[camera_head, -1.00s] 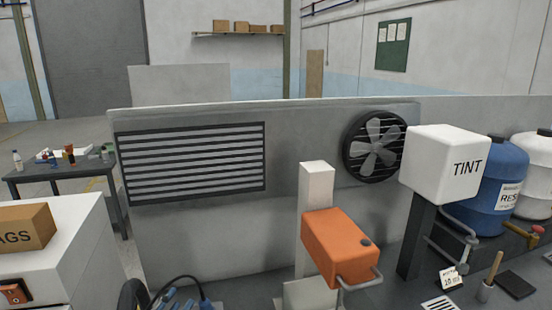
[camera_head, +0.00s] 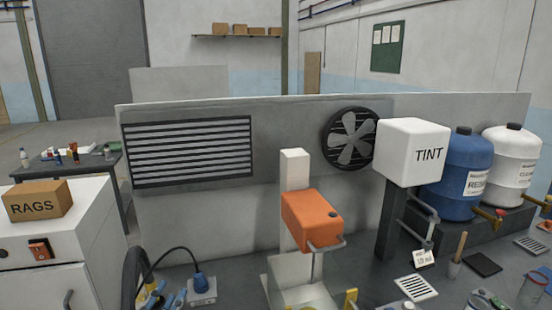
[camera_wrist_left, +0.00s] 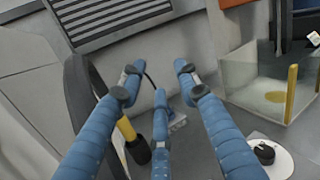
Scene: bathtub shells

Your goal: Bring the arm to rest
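My left gripper (camera_head: 172,299) shows only in part at the bottom edge of the head view, as blue fingers. In the left wrist view its three blue fingers (camera_wrist_left: 158,78) are spread apart, with nothing held between them. They are over the grey bench top, near a small grey unit with a blue plug and black cable (camera_head: 200,288). That unit also shows in the wrist view (camera_wrist_left: 177,120), beyond the middle finger. My right gripper is not in view.
A black wheel-like rim (camera_wrist_left: 88,105) stands close left of the fingers. A clear open tank (camera_wrist_left: 245,85) is at right, below the orange dispenser (camera_head: 308,218). A slatted vent (camera_head: 188,152) is behind. A RAGS box (camera_head: 38,201) sits on a white cabinet (camera_head: 60,235).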

